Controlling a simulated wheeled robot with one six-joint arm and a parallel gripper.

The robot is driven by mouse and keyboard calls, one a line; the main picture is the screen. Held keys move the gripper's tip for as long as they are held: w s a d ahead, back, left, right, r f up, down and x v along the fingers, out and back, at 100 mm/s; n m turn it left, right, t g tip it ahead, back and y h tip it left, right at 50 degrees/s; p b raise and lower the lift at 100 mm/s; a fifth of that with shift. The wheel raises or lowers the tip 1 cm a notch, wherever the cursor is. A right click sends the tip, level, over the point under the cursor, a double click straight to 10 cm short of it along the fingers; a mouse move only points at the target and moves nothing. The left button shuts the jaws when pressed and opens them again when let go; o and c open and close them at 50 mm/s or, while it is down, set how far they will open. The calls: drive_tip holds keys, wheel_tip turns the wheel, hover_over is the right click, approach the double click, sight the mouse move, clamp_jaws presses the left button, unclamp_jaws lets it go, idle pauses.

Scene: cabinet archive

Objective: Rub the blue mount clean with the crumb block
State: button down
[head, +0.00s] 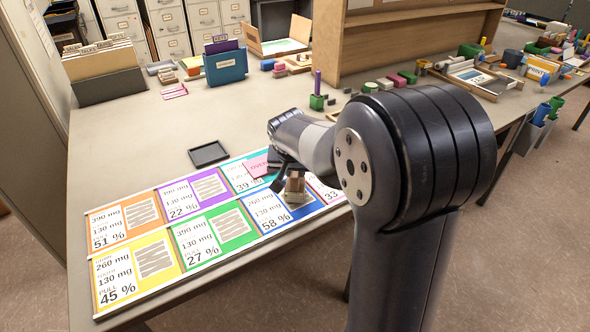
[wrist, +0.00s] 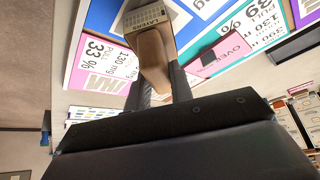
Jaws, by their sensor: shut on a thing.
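The blue mount (head: 266,211) is the blue-bordered card reading 58 % in the front row of a board of coloured mounts. Its blue border also shows at the top of the wrist view (wrist: 208,8). My gripper (head: 288,180) is shut on the crumb block (head: 295,190), a tan-brown block with a greyish ribbed end. In the wrist view the crumb block (wrist: 154,55) sticks out between the fingers (wrist: 160,90), its grey end toward the blue mount. The block is over the mount's right part and hides it; I cannot tell whether they touch.
A pink card marked OVER (head: 257,165) lies across the teal mount behind. A pink mount (wrist: 106,62) adjoins the blue one. A black tray (head: 208,153) sits behind the board. Blocks and a green pen holder (head: 316,102) stand farther back. The desk's left middle is clear.

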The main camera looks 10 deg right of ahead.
drive_tip(key=shift+f, duration=0.35)
drive_tip(key=shift+r, duration=0.1)
drive_tip(key=shift+r+p, duration=1.25)
drive_tip(key=shift+r, duration=0.85)
drive_tip(key=shift+f, duration=0.1)
